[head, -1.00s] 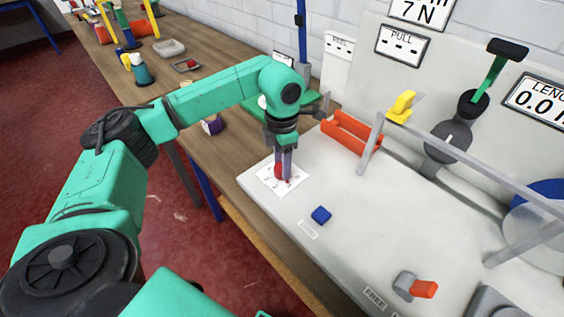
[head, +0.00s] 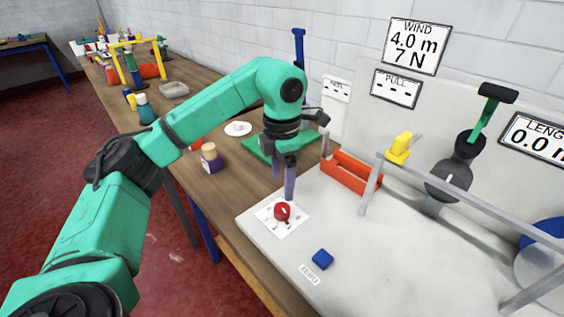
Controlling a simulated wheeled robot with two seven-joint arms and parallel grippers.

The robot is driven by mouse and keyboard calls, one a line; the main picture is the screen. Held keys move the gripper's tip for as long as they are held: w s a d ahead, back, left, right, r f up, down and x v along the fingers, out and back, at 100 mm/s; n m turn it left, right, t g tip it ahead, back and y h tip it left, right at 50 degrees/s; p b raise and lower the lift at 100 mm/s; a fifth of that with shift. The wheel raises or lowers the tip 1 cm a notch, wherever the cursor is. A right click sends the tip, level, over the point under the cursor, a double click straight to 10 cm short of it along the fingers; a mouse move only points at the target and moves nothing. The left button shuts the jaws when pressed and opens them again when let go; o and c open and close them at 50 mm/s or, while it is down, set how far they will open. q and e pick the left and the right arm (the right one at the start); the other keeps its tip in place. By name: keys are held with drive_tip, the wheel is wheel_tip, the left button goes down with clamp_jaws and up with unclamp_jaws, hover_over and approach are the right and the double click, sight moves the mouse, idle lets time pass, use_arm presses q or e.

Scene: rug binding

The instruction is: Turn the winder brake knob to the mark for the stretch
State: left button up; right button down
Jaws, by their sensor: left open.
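The winder brake knob (head: 282,212) is red with a pale pointer line. It sits on a white marked plate (head: 268,222) at the near left corner of the grey machine top. The marks on the plate are too small to read. My left gripper (head: 283,197) is above and just behind the knob, fingers pointing down. Its fingers are apart and hold nothing. My right gripper is not in view.
A blue button (head: 322,259) with a small label lies right of the knob. An orange-red tray (head: 351,173) and a grey rail (head: 470,212) stand behind.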

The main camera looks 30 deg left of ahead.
use_arm(q)
wheel_tip(320, 180, up, 6)
drive_tip(key=p, duration=0.1)
drive_tip(key=shift+r, duration=0.2)
